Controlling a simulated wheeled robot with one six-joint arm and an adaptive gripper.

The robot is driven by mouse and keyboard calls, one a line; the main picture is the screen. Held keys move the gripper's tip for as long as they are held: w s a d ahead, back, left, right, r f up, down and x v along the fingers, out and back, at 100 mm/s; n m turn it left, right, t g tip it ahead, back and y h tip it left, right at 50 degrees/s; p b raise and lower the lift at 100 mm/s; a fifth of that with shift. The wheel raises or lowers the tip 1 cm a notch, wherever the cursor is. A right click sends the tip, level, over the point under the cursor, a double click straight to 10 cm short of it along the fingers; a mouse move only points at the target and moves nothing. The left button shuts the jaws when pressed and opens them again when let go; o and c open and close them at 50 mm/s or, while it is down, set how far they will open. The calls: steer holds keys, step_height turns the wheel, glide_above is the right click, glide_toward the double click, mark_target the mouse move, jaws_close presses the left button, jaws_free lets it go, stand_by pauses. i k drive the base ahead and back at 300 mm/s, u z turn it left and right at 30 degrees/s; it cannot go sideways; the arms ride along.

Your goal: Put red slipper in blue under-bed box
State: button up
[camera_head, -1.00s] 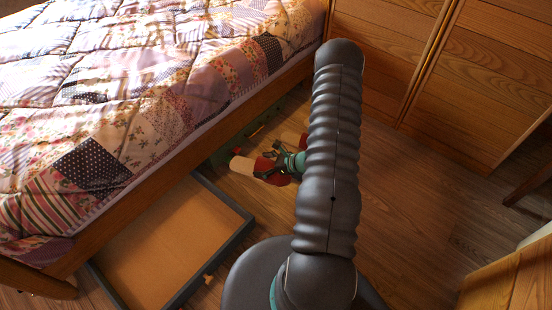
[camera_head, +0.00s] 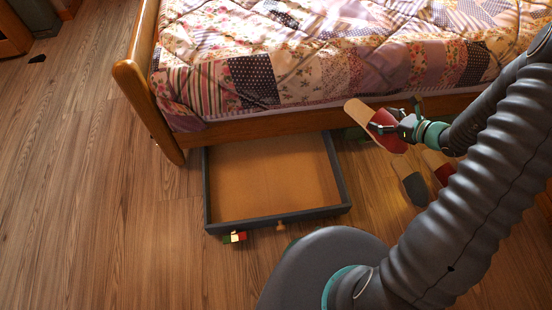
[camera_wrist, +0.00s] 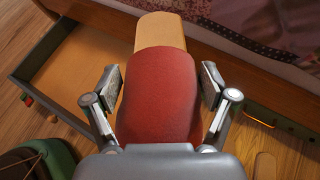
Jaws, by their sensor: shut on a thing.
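A red slipper (camera_head: 388,134) with a tan insole is held up off the floor beside the bed. My gripper (camera_head: 398,121) is shut on it. In the wrist view the red slipper (camera_wrist: 160,95) lies between the two fingers of my gripper (camera_wrist: 162,88), with its tan end pointing away. The blue-grey under-bed box (camera_head: 278,217) is pulled out from under the bed, open at the top, and its visible floor is bare. It lies left of and lower than the slipper. Its wall also shows at upper left in the wrist view (camera_wrist: 42,48).
A second red slipper (camera_head: 445,173) and a grey slipper (camera_head: 415,189) are on the floor at right, partly hidden by my arm. Small coloured blocks (camera_head: 236,237) lie before the box. A green box (camera_head: 356,133) shows under the bed.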

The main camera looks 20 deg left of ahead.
mark_target(298, 187)
steer(key=u, duration=0.85)
